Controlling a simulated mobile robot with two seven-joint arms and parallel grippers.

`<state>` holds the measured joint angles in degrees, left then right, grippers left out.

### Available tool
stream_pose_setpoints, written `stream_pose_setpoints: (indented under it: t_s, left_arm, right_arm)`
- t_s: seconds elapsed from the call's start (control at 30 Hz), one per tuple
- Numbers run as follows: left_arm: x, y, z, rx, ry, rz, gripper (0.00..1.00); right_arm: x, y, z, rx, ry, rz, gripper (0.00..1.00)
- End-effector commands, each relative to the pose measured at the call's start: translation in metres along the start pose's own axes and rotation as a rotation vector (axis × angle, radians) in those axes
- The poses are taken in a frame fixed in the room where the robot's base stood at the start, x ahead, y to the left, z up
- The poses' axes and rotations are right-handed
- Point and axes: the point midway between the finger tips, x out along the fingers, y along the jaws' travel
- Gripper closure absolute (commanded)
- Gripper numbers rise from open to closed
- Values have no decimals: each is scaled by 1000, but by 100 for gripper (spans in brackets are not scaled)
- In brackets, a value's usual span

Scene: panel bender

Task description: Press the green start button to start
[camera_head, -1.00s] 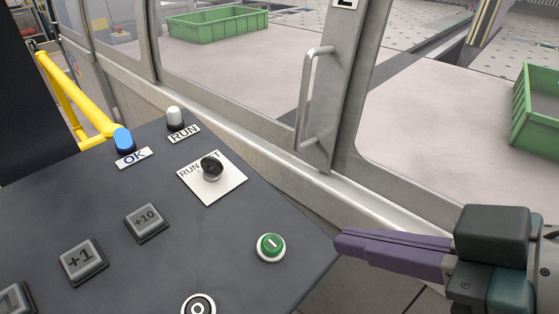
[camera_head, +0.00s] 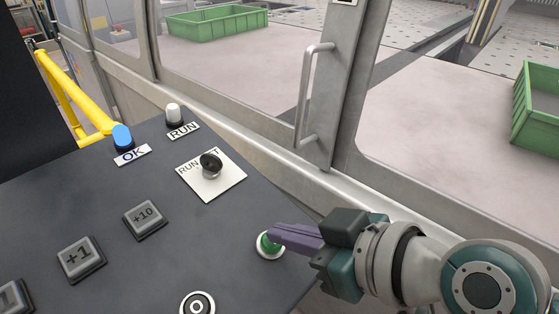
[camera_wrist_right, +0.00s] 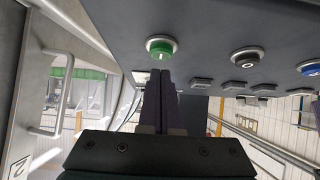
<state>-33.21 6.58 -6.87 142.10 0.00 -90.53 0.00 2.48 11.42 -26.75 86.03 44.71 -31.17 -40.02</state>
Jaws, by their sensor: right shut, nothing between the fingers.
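The green start button (camera_head: 266,246) sits in a white ring on the dark control panel (camera_head: 225,235), near its right edge. My right gripper (camera_head: 276,234) is shut and empty. In the head view its purple fingertips overlap the upper right of the button. In the right wrist view the green button (camera_wrist_right: 160,47) shows just beyond the fingertips (camera_wrist_right: 160,72). A small gap seems to show there, but I cannot tell for sure whether they touch. My left gripper is not in view.
The panel also bears a black-and-white round button (camera_head: 197,305), a key switch (camera_head: 210,165), a blue OK button (camera_head: 122,137), a white RUN button (camera_head: 173,114) and grey keys (camera_head: 144,219). A door handle (camera_head: 311,95) stands behind. A yellow rail (camera_head: 70,95) is at left.

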Motion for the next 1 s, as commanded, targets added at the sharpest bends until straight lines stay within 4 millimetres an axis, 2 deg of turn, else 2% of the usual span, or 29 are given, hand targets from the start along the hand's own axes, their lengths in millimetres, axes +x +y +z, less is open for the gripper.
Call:
stream_pose_setpoints:
  t_s: [0.17, 0.53, 0.8, 1.0]
  left_arm:
    - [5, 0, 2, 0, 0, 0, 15]
    - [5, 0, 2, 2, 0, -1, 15]
    - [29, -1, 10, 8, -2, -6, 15]
    - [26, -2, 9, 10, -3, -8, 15]
  right_arm:
    - [10, 0, 10, 0, 0, 1, 100]
    - [10, 0, 11, -1, 1, 1, 100]
    - [25, 0, 28, -2, -1, 0, 100]
    - [24, -1, 30, -1, -13, -2, 100]
